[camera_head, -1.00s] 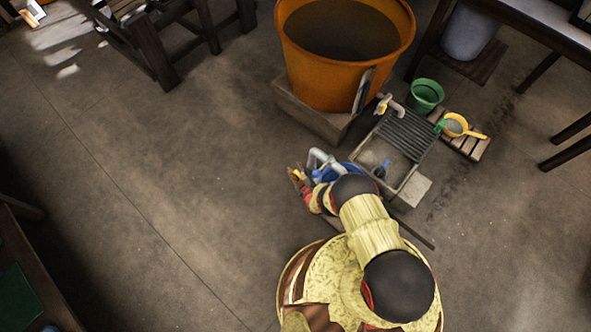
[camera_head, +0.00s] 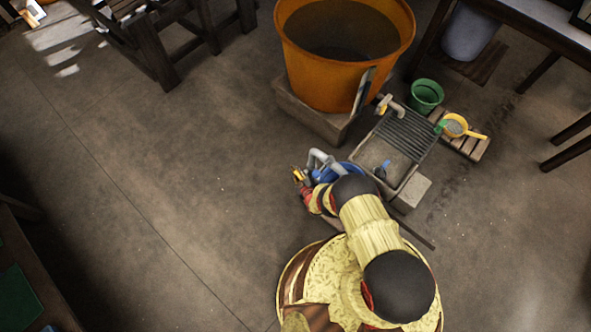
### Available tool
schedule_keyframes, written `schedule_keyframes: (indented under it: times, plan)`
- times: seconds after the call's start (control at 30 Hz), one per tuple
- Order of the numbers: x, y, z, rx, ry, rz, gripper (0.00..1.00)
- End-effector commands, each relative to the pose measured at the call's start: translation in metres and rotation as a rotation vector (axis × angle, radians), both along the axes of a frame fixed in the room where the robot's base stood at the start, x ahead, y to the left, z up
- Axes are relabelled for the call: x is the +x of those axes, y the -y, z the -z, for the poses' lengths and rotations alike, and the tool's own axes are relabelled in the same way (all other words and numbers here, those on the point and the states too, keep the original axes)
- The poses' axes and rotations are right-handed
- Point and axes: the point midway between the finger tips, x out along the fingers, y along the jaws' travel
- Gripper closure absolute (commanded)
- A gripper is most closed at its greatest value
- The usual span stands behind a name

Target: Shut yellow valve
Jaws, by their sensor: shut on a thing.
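A bent grey pipe (camera_head: 319,157) stands over a blue basin (camera_head: 347,172), left of the sink. A small yellow part, which looks like the yellow valve's handle (camera_head: 298,173), shows just left of the pipe. A blue fitting (camera_head: 316,175) is beside it. My gripper (camera_head: 303,182) is at this yellow part and shut on it; the fingers are small and partly hidden by my wrist. Their exact grip on the handle cannot be made out. Another small yellow piece (camera_head: 382,104) shows on the tap above the sink.
A large orange tub (camera_head: 345,85) stands on a block behind the pipe. A grey sink (camera_head: 380,153) with a ribbed board is at right. The floor at left is clear.

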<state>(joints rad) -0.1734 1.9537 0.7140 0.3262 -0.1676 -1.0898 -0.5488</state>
Motion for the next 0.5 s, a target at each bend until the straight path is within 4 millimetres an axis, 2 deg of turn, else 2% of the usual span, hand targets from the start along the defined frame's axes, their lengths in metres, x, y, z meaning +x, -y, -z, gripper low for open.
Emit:
schedule_keyframes:
  times: [0.27, 0.5]
  plan:
    - [0.001, 0.0007, 0.0001, -0.013, -0.013, 0.002, 1.0]
    - [0.0019, 0.0013, 0.0084, -0.136, -0.133, 0.004, 1.0]
